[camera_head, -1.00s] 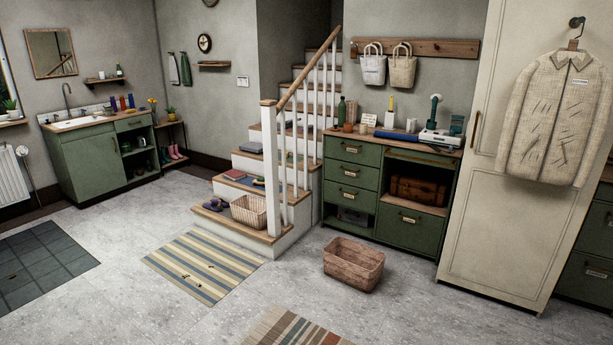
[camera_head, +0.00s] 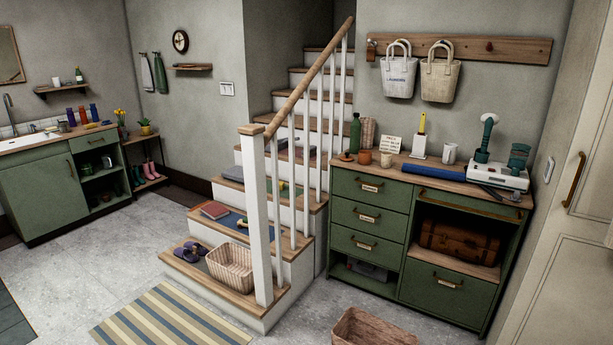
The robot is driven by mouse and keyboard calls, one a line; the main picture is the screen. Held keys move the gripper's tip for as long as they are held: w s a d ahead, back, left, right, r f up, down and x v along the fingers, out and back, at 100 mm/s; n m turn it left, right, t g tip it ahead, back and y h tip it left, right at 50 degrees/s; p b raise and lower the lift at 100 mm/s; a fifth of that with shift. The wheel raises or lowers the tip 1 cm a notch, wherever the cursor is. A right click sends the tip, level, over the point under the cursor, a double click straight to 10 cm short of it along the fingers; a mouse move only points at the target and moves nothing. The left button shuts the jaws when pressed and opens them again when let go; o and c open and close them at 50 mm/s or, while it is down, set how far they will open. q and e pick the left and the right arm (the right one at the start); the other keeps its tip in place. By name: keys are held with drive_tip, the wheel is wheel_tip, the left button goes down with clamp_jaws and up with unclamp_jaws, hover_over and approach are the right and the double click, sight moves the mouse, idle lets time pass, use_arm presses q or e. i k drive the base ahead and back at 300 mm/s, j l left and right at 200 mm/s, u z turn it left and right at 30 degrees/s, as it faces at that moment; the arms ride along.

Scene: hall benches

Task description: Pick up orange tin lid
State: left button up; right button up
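A small, low orange round thing (camera_head: 346,157) lies at the left end of the wooden top of the green drawer cabinet (camera_head: 367,214). It may be the orange tin lid, but it is too small to be sure. An orange-brown cup (camera_head: 365,158) and a tan cup (camera_head: 386,160) stand just to its right. A green bottle (camera_head: 355,134) stands behind it. Neither of my grippers is in view.
A blue roll (camera_head: 432,173) and a white machine (camera_head: 495,174) occupy the cabinet's right half. A wooden crate (camera_head: 375,330) sits on the floor in front. Stairs with a white newel post (camera_head: 256,215) and a wicker basket (camera_head: 231,266) stand left of the cabinet.

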sight(347, 158)
drive_tip(key=i, duration=1.1)
drive_tip(key=i+l+u, duration=0.1)
drive_tip(key=i, duration=0.95)
